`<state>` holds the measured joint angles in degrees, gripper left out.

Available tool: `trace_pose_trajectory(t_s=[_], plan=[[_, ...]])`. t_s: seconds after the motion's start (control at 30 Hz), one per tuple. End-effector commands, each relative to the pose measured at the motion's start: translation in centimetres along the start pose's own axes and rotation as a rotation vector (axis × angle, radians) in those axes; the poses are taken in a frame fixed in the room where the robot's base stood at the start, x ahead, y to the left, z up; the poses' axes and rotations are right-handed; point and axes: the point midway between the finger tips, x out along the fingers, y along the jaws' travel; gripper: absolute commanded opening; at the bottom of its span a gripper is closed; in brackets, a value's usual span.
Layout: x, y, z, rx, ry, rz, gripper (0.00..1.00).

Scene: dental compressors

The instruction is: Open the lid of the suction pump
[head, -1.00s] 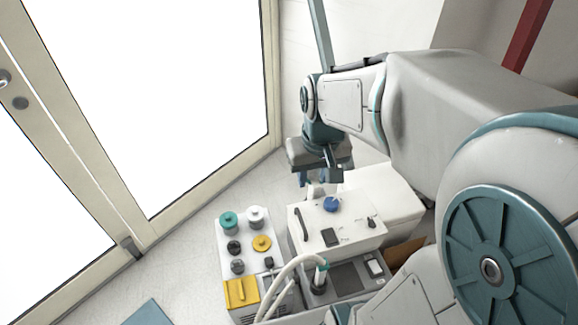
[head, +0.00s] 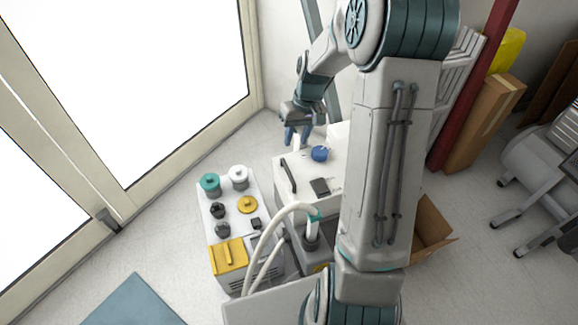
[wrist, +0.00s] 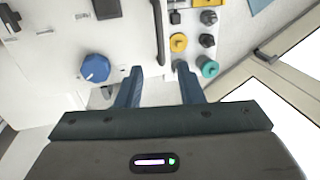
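A white boxy unit (head: 290,205) with a blue knob (head: 320,153), a black bar handle (head: 288,175) and a dark square panel stands right of centre in the head view; I cannot tell for certain that it is the suction pump. No raised lid shows on it. My gripper (head: 298,134) is beyond its far edge, pointing down, apart from the handle. In the wrist view my gripper (wrist: 160,72) is open and empty, with the blue knob (wrist: 95,68) left of the fingers and the handle (wrist: 158,30) beyond the tips. My arm hides the unit's right side.
A white unit with teal (head: 209,183), white and yellow caps stands close on the left. Pale hoses (head: 270,235) arch in front.

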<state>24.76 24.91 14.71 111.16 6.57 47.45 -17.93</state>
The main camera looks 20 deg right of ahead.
Motion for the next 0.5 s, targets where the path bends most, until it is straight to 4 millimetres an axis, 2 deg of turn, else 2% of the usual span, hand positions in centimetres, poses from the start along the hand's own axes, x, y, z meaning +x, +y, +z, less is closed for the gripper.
trace_pose_trajectory(t_s=[0.03,0.2,0.5], plan=[[1.4,0.0,0.1,0.0,-0.005,-0.002,0.34],[5.1,0.0,0.1,-0.001,-0.005,-0.001,0.34],[10.2,0.0,0.1,-0.001,-0.004,-0.001,0.34]])
